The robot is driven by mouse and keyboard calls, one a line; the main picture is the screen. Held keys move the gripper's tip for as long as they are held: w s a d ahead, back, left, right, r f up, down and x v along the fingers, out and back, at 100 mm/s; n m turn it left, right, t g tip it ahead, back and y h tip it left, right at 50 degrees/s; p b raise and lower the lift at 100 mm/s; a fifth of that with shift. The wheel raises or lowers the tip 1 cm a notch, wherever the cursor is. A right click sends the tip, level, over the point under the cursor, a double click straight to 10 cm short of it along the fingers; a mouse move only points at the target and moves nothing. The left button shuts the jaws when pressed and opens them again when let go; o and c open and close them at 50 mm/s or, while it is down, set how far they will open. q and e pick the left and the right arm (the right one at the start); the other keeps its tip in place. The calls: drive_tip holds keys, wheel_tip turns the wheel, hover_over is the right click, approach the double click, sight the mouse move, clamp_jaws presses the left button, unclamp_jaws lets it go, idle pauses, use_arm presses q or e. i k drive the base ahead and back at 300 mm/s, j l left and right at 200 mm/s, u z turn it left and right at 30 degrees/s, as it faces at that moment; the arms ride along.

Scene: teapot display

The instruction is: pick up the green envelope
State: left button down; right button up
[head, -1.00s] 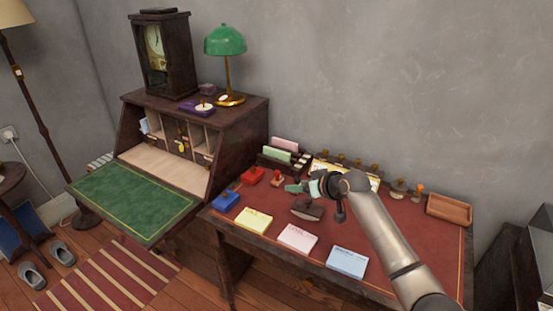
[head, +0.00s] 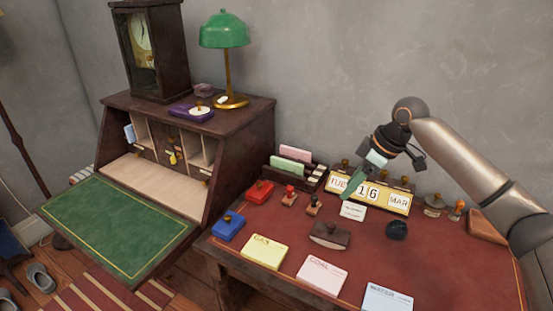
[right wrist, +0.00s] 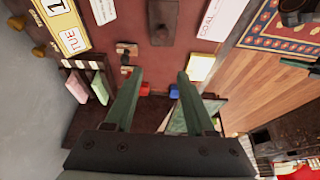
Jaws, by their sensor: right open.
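The green envelope (head: 285,166) stands upright in a dark wooden letter rack (head: 313,186) at the back left of the red-topped desk. A pink envelope (head: 295,153) stands behind it. In the right wrist view the green envelope (right wrist: 100,87) is left of the fingers, beside the pink one (right wrist: 79,87). My right gripper (head: 347,191) is open and empty, its green fingers pointing down in front of the calendar, to the right of the rack. The right wrist view shows its two fingers (right wrist: 160,74) spread apart.
A calendar (head: 402,203) stands right of the rack. Red (head: 259,191) and blue (head: 228,226) ink pads, small stamps (head: 289,196) and a blotter (head: 330,235) lie nearby. Yellow, pink and blue paper pads line the front. A drop-front bureau (head: 232,150) stands at left.

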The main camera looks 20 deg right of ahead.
sight(275, 161)
drive_tip(key=i, duration=0.9)
